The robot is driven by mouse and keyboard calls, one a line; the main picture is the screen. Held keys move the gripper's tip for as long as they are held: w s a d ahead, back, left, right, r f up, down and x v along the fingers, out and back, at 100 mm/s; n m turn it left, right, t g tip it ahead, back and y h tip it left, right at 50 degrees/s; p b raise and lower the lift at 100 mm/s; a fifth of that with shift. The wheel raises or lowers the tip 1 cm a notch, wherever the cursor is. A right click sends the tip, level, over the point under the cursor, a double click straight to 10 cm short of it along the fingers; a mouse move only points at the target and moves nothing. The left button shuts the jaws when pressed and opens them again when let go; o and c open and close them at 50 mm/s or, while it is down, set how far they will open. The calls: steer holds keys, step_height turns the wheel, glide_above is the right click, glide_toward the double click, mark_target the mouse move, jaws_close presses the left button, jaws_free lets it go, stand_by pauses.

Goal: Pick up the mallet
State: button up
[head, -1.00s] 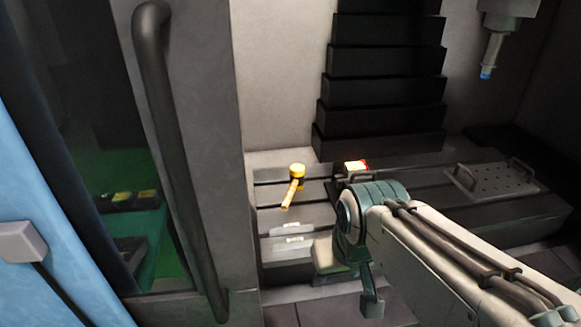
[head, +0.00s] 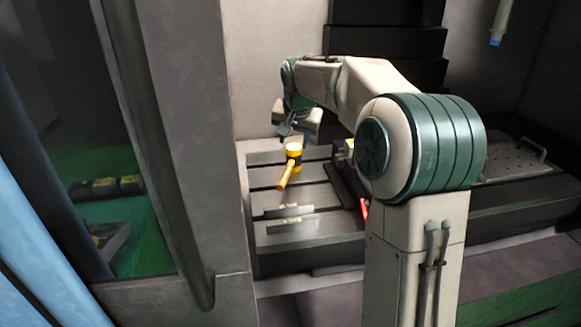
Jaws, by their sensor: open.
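My gripper (head: 297,134) hangs from the end of my arm just above and behind the mallet head, pointing down. Its fingers are apart and nothing shows between them. The picture does not clearly show how much height separates the fingers from the mallet.
Two small metal bars (head: 290,221) lie on the table in front of the mallet. A dark vise-like block (head: 345,185) stands right of it, partly hidden by my arm. A perforated plate (head: 513,160) lies far right. A door frame with a handle (head: 165,150) stands close on the left.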

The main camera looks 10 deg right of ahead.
mark_target(291, 163)
steer(key=x, duration=0.3)
steer(key=w+x, duration=0.1)
steer(key=x, duration=0.6)
steer(key=shift+w+d+r, duration=0.15)
steer(key=shift+w+r, duration=0.05)
steer(key=shift+w, duration=0.05)
steer(key=shift+p+x, duration=0.4)
steer(key=shift+x, duration=2.2)
steer(key=shift+d, duration=0.1)
jaws_close()
